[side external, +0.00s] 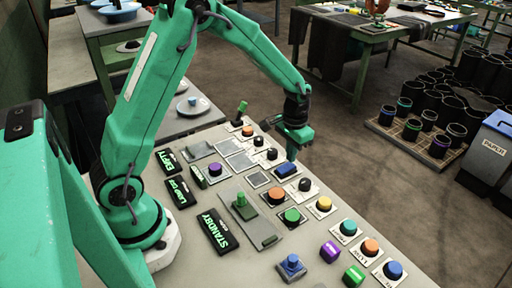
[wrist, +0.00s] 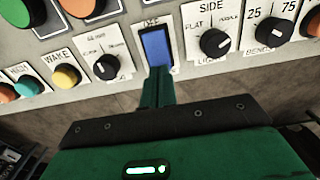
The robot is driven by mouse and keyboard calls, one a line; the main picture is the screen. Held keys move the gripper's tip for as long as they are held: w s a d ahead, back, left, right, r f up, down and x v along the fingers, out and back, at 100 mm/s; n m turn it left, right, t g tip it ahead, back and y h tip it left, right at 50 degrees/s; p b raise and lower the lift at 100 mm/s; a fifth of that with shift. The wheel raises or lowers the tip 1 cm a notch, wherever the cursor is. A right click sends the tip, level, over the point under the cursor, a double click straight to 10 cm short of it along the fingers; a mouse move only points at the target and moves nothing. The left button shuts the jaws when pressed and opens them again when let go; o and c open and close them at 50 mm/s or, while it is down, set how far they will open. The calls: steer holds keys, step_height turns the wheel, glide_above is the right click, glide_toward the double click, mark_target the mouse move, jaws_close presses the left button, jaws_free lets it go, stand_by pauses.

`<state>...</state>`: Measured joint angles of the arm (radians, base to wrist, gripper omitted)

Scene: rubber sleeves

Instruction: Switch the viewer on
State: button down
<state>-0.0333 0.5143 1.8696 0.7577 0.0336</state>
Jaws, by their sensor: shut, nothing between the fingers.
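A blue rocker switch (side external: 286,169) on a white plate sits on the grey panel, under my gripper. In the wrist view the blue rocker (wrist: 156,46) is straight ahead of the fingertips, with a small label at its far end that seems to read OFF. My gripper (side external: 292,158) is shut and empty, pointing down at the rocker's near end. In the wrist view its green fingers (wrist: 157,76) are together at the rocker's lower edge; whether they touch it I cannot tell. No label reading viewer is legible.
Black knobs (wrist: 215,43) and (wrist: 106,67) flank the rocker closely. An orange button (side external: 277,195) and a yellow button (side external: 324,204) are near. Dark sleeves (side external: 440,105) fill a floor pallet.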

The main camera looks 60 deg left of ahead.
mark_target(290, 165)
steer(key=shift+f, duration=0.95)
stand_by(1.1)
steer(key=shift+r, duration=3.55)
steer(key=s+r+t, duration=0.3)
steer(key=s+r, duration=0.7)
steer(key=r, duration=0.2)
steer(key=s+d+r+t, duration=0.1)
steer(key=s+r+t, duration=0.1)
steer(key=s, duration=1)
steer(key=shift+s+d+r+t, duration=0.15)
steer(key=shift+d+r+t, duration=0.15)
steer(key=shift+r, duration=0.35)
